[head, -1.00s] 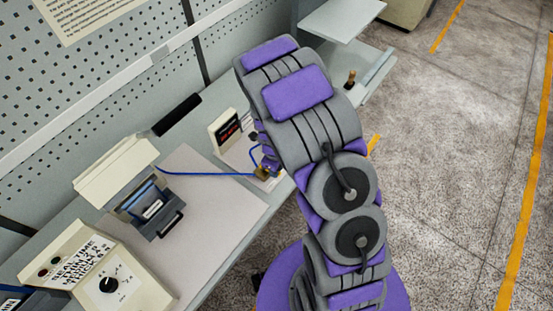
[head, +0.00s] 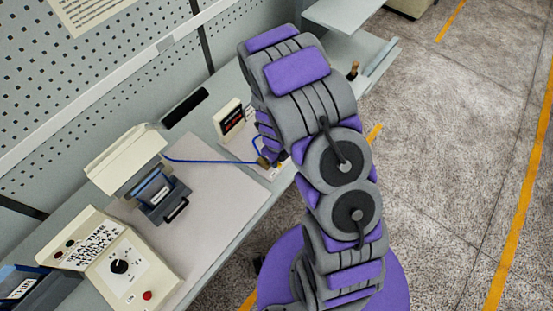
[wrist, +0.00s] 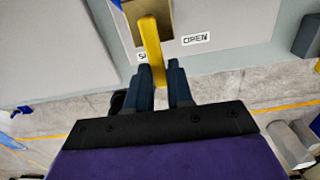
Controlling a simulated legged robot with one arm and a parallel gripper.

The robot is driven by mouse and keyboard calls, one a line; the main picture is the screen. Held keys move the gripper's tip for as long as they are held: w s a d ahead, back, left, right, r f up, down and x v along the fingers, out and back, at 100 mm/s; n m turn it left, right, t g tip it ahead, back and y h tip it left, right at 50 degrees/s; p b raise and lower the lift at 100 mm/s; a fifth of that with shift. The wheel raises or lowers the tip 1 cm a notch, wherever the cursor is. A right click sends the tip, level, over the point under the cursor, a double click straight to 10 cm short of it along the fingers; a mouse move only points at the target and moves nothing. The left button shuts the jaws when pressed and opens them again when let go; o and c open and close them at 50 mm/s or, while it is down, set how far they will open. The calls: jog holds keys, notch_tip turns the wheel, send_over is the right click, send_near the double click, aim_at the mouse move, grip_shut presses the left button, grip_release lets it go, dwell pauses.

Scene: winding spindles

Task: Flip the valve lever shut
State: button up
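The valve lever (wrist: 151,45) is a yellow bar on a brown-brass valve block (wrist: 158,14) in the wrist view. It points from the block toward my gripper. My gripper (wrist: 162,78) has its two dark fingers apart, one on each side of the lever's free end. I cannot tell whether either finger touches the lever. A label reading OPEN (wrist: 196,39) lies right of the lever. Another label (wrist: 142,56), starting with S, is partly covered by the lever. In the head view the brass valve (head: 263,161) shows at the bench edge, and my arm hides the fingers.
A blue tube (head: 210,161) runs from the valve to a grey-blue device (head: 160,192) with a raised cream lid. A small display box (head: 229,120) stands behind the valve. A control box (head: 118,266) with a dial is at lower left. Open floor lies right.

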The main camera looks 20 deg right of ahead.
jog(key=o, duration=0.4)
jog(key=shift+s, duration=0.1)
jog(key=shift+c, duration=0.2)
notch_tip(320, 180, up, 17)
jog(key=p, duration=0.1)
jog(key=shift+a, duration=0.15)
jog(key=shift+r, duration=0.1)
dwell(0.6)
jog(key=s+r+n+b, duration=0.2)
jog(key=s+n+b, duration=0.2)
jog(key=s+n, duration=0.5)
jog(key=s+r+n+g+b, duration=0.1)
jog(key=s+n+b, duration=0.3)
jog(key=s+n, duration=0.5)
jog(key=s+d+r+n+b, duration=0.1)
jog(key=s+n+b, duration=0.3)
jog(key=s+n, duration=0.5)
jog(key=shift+r+n+g, duration=0.4)
jog(key=shift+r+n, duration=0.5)
jog(key=shift+n, duration=0.1)
